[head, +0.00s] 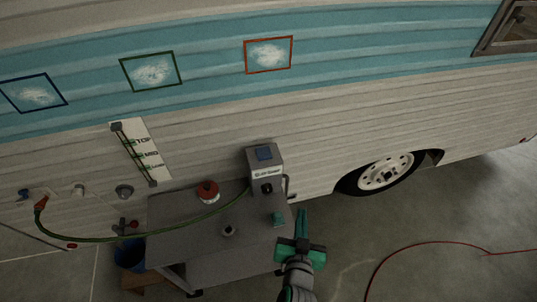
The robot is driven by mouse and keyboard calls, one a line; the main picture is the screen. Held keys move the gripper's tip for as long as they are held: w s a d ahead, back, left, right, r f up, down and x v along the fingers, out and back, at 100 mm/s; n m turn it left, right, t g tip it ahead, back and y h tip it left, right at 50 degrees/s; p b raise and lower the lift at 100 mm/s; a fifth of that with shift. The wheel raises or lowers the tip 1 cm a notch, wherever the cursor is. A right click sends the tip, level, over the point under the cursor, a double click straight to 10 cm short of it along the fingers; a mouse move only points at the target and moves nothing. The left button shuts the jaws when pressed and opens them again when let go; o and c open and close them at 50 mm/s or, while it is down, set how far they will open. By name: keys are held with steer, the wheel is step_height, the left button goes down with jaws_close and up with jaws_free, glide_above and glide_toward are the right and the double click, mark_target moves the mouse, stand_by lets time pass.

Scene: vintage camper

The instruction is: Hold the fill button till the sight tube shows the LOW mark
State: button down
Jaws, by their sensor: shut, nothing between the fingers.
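The sight tube (134,155) slants on a white plate on the camper's side wall. Green marks beside it read TOP, MID and a lowest one that is small but looks like LOW. The liquid level in the tube is too small to tell. A grey pump box (265,172) stands at the back right of a grey table, with a blue square button (264,153) on its upper face. My gripper (302,213) is shut and empty, by the table's right edge, below and right of the box. It is apart from the button.
The grey table (185,225) carries a red-topped round item (207,191), a small dark knob (229,231) and a teal block (278,219) close to my gripper. A green hose (140,235) runs from the wall to the box. A blue bucket (130,256) stands left; a red cable (420,244) lies right.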

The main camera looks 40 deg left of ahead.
steer(key=w+a+r+n+g+y, duration=0.1)
steer(key=w+a+r+n+y, duration=0.1)
steer(key=a+r, duration=0.3)
steer(key=w+a+r+n+g+y, duration=0.2)
steer(key=a+r, duration=0.3)
steer(key=a, duration=0.3)
steer(key=shift+w+a+r+n+y, duration=0.25)
steer(key=shift+w+n+y, duration=0.15)
steer(key=shift+n, duration=0.5)
steer(key=shift+w, duration=0.15)
glide_above(267, 161)
step_height(267, 161, down, 2)
steer(key=shift+a+f, duration=0.1)
steer(key=shift+f, duration=0.1)
step_height(267, 161, down, 3)
steer(key=shift+r, duration=0.2)
steer(key=shift+f, duration=0.75)
